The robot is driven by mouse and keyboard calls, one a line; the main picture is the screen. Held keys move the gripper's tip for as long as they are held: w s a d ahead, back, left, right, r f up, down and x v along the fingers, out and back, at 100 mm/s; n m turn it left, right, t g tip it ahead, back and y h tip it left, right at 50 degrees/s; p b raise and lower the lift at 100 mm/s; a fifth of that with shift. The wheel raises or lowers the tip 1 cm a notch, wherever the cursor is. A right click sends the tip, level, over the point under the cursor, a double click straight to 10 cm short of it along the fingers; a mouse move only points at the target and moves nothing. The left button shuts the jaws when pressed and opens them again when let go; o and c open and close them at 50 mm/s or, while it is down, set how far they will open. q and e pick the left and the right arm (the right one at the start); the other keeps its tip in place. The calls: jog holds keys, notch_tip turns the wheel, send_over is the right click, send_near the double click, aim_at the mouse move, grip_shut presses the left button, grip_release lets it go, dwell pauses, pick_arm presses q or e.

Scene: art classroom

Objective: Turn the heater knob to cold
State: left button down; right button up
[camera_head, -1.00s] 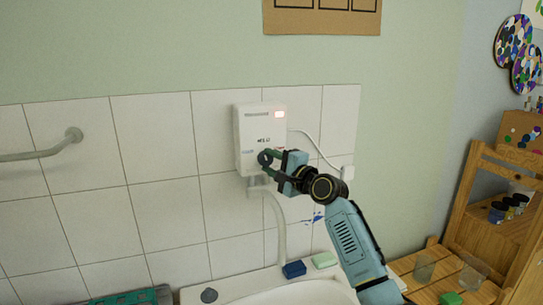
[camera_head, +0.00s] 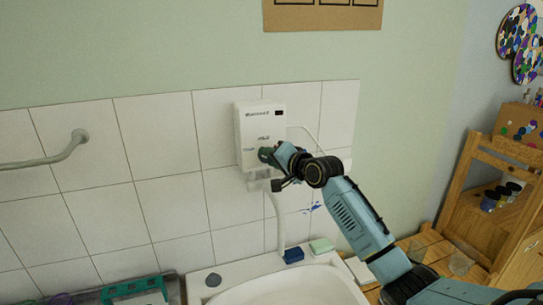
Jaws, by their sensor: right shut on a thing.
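The white heater (camera_head: 247,119) is a box on the tiled wall above the sink. Its small display at the upper right is dark, and small markings show on its front. My right gripper (camera_head: 266,156) is at the lower front of the heater, shut on the knob. The knob itself is mostly hidden by the fingers, so I cannot read where it points. My left gripper is not in view.
Below is the white sink (camera_head: 230,270), with a blue block (camera_head: 293,255) and a pale green block (camera_head: 321,245) on its back edge. A grey rail (camera_head: 48,159) runs along the left wall. A wooden shelf (camera_head: 465,190) stands at right.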

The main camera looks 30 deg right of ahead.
dwell(0.5)
jog(key=o, duration=1)
jog(key=b+v, duration=0.2)
jog(key=v, duration=1.1)
jog(key=shift+s+r, duration=0.15)
jog(key=shift+s, duration=0.05)
